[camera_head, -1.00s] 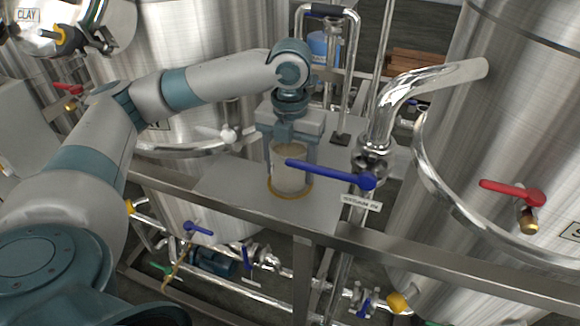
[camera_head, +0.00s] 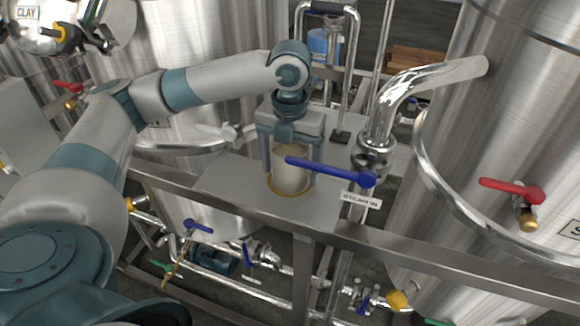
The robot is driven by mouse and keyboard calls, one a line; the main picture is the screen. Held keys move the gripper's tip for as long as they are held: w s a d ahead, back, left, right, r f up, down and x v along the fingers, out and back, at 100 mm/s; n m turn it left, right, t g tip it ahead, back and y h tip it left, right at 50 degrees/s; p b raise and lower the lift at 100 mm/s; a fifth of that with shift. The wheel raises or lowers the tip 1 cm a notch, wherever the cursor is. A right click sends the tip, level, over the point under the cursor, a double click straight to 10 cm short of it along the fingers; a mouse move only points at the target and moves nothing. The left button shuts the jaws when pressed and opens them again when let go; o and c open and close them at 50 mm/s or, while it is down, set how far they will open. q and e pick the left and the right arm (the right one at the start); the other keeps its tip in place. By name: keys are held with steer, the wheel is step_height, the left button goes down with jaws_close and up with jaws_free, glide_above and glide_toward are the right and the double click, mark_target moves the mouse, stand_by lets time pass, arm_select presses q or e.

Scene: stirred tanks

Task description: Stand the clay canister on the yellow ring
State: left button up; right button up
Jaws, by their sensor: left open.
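The clay canister (camera_head: 290,172) is a cream-coloured cylinder and stands upright on the yellow ring (camera_head: 289,192), which lies on the grey shelf. The front edge of the ring shows around the canister's foot; its back is hidden. My left gripper (camera_head: 289,160) points down over the canister, with one finger on each side of it. The jaws are open and the canister stands between them. A blue valve handle partly covers the canister's right side and the right finger. My right gripper is not in view.
The blue valve handle (camera_head: 330,172) sticks out in front of the canister. A steel pipe (camera_head: 383,118) rises right of the shelf (camera_head: 228,184). A steel rail (camera_head: 420,245) runs along the front. Large tanks stand on both sides. The shelf's left part is clear.

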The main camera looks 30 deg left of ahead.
arm_select(q)
steer(key=shift+r, duration=0.75)
step_height(320, 180, up, 6)
steer(key=b, duration=0.1)
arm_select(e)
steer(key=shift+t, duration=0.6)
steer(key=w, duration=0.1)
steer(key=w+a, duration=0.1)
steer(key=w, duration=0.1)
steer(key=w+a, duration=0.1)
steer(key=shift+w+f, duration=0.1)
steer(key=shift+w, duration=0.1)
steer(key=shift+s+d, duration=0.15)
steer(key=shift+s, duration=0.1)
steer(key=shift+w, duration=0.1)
